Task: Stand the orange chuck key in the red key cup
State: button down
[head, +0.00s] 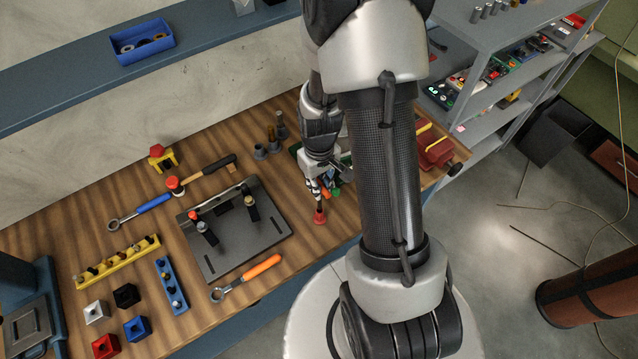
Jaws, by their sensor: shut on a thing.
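My gripper (324,187) is over the right part of the wooden bench and points down. It is shut on the orange chuck key (323,191), of which only a small orange patch shows between the fingers. The red key cup (320,217) stands on the bench just below the fingers, near the front edge. A narrow stem shows between the fingers and the cup. I cannot tell whether the key's lower end is inside the cup or only above it. My arm hides part of the bench behind the gripper.
Grey cups (260,152) with upright pieces stand behind, to the left. A dark plate (237,240) lies left of the red cup. An orange-handled wrench (247,278) lies near the front edge. A red vise-like block (433,148) is at right, beyond my arm.

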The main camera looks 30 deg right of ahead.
jog(key=shift+f+b, duration=3.1)
jog(key=shift+f, duration=0.35)
dwell(3.0)
jog(key=c, duration=1.5)
grip_release()
jog(key=shift+o, duration=0.3)
jog(key=o, duration=0.3)
jog(key=shift+o, duration=0.2)
jog(key=shift+r, duration=0.1)
